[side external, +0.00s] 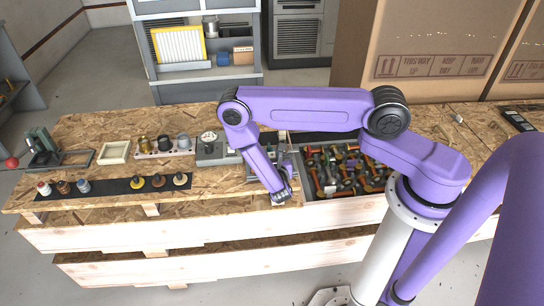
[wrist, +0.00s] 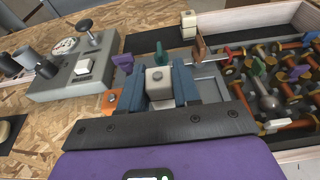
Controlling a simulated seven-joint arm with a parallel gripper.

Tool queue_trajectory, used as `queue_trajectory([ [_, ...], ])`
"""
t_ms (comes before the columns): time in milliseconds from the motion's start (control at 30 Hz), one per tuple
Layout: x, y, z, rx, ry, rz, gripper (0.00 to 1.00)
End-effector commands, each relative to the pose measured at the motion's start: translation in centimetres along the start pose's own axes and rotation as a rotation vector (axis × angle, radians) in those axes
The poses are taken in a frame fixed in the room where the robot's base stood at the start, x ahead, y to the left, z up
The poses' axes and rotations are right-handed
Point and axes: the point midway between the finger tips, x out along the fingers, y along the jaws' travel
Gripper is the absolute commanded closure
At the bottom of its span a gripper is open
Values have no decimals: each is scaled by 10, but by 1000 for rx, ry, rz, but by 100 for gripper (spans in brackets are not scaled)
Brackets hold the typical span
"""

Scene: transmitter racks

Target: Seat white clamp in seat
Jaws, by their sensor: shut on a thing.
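My gripper (wrist: 158,74) has its two blue fingers on either side of a white block with a grey round top, which looks like the white clamp (wrist: 159,83). The clamp looks upright between the fingers, over or at a grey plate (wrist: 208,84). Its underside and the seat under it are hidden, so I cannot tell whether it touches the plate. A purple piece (wrist: 123,62), a green piece (wrist: 159,52) and a brown piece (wrist: 199,50) stand around it. In the side external view my gripper (side external: 281,196) is low beside the bin, and the clamp cannot be made out.
A bin (side external: 303,184) of orange-handled and coloured parts lies to the right. A grey gauge box (wrist: 80,72) with a knob stands left. An orange piece (wrist: 110,101) is close to the left finger. A black mat (side external: 115,185) holds several knobs. Bare board lies in front of the gauge box.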

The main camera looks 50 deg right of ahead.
Motion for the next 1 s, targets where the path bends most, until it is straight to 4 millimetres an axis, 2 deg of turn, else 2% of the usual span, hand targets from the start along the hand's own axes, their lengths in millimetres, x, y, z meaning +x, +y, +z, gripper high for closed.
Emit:
queue_trajectory([
  [900, 6, 0, -19, 0, 0, 0, 100],
  [933, 6, 0, -19, 0, 0, 0, 62],
  [1000, 6, 0, -19, 0, 0, 0, 39],
])
